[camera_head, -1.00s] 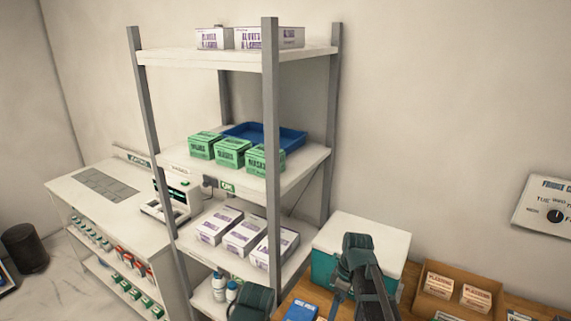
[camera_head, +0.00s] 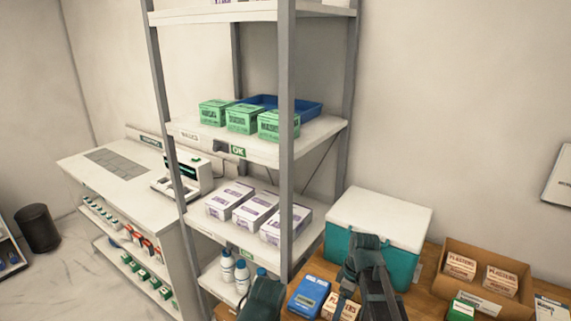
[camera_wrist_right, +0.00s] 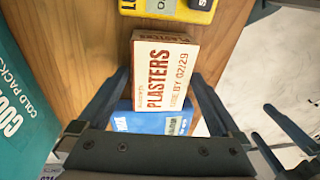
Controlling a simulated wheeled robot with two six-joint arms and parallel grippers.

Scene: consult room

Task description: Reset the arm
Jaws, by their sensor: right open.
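My right arm (camera_head: 366,272) reaches up from the bottom of the head view, over the wooden table. In the right wrist view my right gripper (camera_wrist_right: 158,76) is open, with its two dark fingers spread apart. A white and red plasters box (camera_wrist_right: 166,72) shows between and beyond the fingertips; I cannot tell whether they touch it. A blue box (camera_wrist_right: 150,122) lies beside it, partly hidden by the gripper. A dark rounded part of my own arm (camera_head: 262,298) shows at the bottom of the head view.
A teal cool box (camera_head: 405,268) with a white lid stands behind my right arm. A cardboard tray (camera_head: 522,300) with plasters boxes is to its right. A metal-post shelf (camera_head: 285,200) with green and white boxes stands left. A yellow item (camera_wrist_right: 168,8) shows in the wrist view.

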